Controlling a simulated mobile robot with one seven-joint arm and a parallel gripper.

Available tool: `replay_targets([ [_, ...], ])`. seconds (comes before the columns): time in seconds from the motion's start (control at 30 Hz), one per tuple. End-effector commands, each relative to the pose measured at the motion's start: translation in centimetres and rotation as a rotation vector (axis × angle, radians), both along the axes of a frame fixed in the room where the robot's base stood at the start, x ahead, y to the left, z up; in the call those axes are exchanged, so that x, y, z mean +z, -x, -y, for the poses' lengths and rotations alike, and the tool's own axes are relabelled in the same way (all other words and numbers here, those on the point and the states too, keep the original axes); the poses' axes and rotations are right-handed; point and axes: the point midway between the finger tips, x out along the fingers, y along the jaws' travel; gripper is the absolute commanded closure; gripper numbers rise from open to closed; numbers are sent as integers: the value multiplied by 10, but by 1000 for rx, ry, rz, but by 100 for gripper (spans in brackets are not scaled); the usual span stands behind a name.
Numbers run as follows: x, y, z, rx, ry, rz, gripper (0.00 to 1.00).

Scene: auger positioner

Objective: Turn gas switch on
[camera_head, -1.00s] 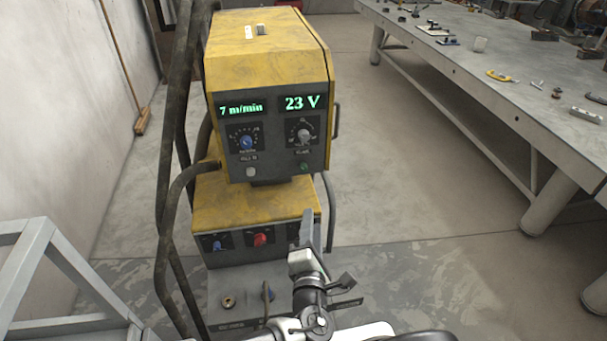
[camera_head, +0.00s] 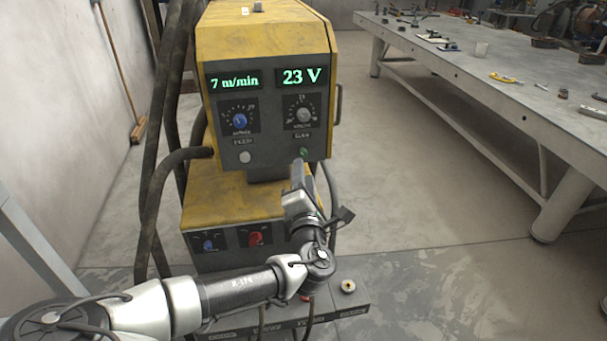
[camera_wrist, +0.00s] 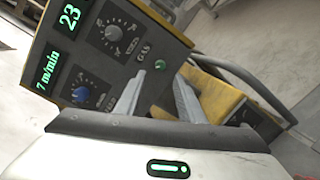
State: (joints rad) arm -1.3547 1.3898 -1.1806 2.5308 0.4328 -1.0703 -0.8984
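The yellow and dark grey machine (camera_head: 262,33) stands upright, its front panel facing me. A small green switch (camera_head: 304,152) sits low on the right of this panel, under the right-hand dial. In the wrist view the green switch (camera_wrist: 160,64) is beside a label that reads like "GAS". My gripper (camera_head: 297,165) is just below and in front of the switch in the head view. In the wrist view my gripper (camera_wrist: 160,77) shows two spread fingers, with the switch beyond the gap between their tips. It looks open and empty. Contact with the panel cannot be told.
Displays read 7 m/min and 23 V. A red knob (camera_head: 255,238) and a blue knob (camera_head: 208,244) are on the lower unit. Thick hoses (camera_head: 165,190) run on the left. A workbench (camera_head: 480,95) stands right, with clear floor between.

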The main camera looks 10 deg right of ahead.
Motion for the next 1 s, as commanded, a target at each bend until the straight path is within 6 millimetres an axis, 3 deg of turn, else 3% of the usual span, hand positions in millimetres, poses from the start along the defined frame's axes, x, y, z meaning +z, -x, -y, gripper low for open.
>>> replay_targets([
  [0.03,-9,-6,2,-2,-3,4,65],
  [0.4,1,-61,11,-2,2,1,65],
  [0.6,1,-72,13,-3,2,0,65],
  [0.87,1,-73,13,-2,2,1,65],
  [1.0,1,-73,13,-2,2,1,88],
])
